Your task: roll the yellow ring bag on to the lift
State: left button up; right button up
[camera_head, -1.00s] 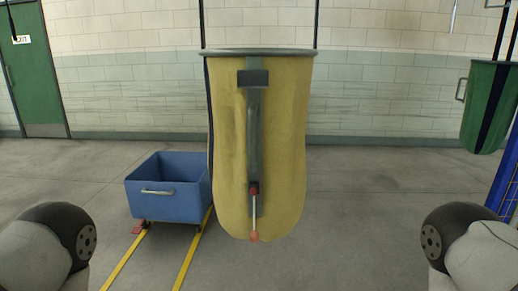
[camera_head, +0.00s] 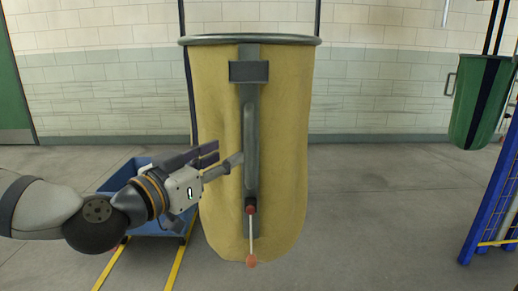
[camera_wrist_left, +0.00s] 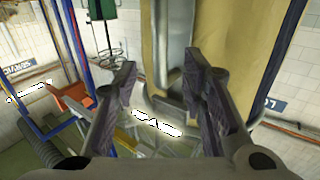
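The yellow ring bag (camera_head: 285,130) hangs upright in the middle of the head view, with a grey ring at its top and two dark hangers above. Its front carries a grey vertical handle (camera_head: 251,135) and a thin lever with a red end (camera_head: 252,261). My left gripper (camera_head: 227,158) is open in front of the bag, just left of the handle. In the left wrist view the spread fingers (camera_wrist_left: 162,72) have nothing between them that they hold; the bag (camera_wrist_left: 224,30) is beyond them. Whether they touch the handle I cannot tell. My right gripper is out of view.
A blue cart (camera_head: 120,180) stands at left behind my arm, by yellow floor lines (camera_head: 180,262). A blue frame with a yellow bar (camera_head: 486,200) stands at right; I cannot tell whether it is the lift. A green bag (camera_head: 470,100) hangs behind it. Floor right of the bag is clear.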

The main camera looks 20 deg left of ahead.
aim_at(247, 148)
pick_arm(q)
jog(key=x, duration=0.3)
jog(key=b+x, duration=0.1)
jog(key=x, duration=0.2)
jog(key=f+x, duration=0.1)
jog(key=x, duration=0.2)
jog(key=shift+w+r, duration=0.1)
jog(key=shift+w, duration=0.15)
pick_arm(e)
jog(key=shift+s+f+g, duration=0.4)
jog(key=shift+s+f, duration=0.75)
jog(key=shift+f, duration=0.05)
pick_arm(q)
jog(key=shift+c, duration=0.6)
grip_shut()
